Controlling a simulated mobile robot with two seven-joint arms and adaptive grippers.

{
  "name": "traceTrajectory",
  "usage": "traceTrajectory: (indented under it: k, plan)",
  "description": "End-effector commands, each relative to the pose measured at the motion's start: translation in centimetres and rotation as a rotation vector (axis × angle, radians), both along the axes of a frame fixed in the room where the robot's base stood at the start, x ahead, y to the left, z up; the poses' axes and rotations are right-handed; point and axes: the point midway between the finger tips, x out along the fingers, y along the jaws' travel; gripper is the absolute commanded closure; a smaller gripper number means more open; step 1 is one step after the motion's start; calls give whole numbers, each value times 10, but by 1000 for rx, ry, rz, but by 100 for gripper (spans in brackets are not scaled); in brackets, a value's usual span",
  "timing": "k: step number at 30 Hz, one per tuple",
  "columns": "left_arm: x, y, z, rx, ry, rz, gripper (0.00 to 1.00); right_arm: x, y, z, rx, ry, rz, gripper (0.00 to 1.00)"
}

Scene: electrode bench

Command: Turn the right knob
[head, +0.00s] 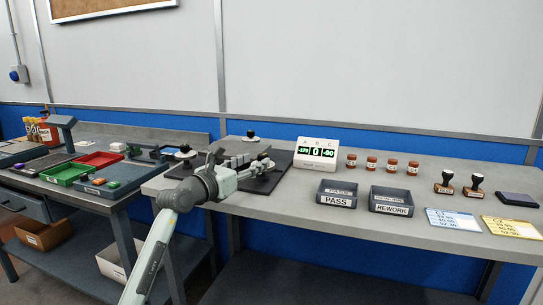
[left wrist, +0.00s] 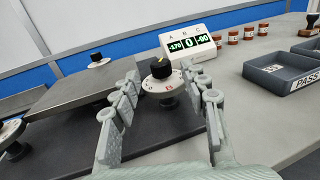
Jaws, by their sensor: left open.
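The right knob (left wrist: 160,70) is black with a pale pointer mark and stands on a white round dial at the plate's right corner. In the left wrist view it shows between and just beyond the fingertips of my left gripper (left wrist: 167,84). The gripper is open and empty, and no contact with the knob is visible. In the head view my left gripper (head: 262,163) reaches over the dark plate and largely hides this knob. A white display (head: 316,153) marked A, B, C seems to read -170, 0, -90. My right gripper is not in view.
A back knob (head: 251,135) and a left knob (head: 185,150) stand around a raised grey plate (left wrist: 70,82). The PASS tray (head: 337,194) and REWORK tray (head: 391,200) are to the right. Several brown jars line the back.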

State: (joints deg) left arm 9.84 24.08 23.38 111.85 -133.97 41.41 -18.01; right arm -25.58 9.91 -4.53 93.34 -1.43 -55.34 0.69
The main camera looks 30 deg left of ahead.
Motion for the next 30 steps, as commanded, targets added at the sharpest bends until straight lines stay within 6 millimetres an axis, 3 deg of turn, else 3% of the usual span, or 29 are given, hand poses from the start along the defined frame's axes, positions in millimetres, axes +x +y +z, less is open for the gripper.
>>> traceTrajectory:
  k: [3,9,19,30]
  plan:
    - [21,-1,2,-2,0,0,55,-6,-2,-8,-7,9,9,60]
    - [43,-1,1,-2,-1,-1,55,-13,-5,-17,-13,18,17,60]
    - [47,-2,0,-2,-1,-1,55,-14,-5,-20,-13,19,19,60]
    - [47,-2,0,-3,-1,-1,100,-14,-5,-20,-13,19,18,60]
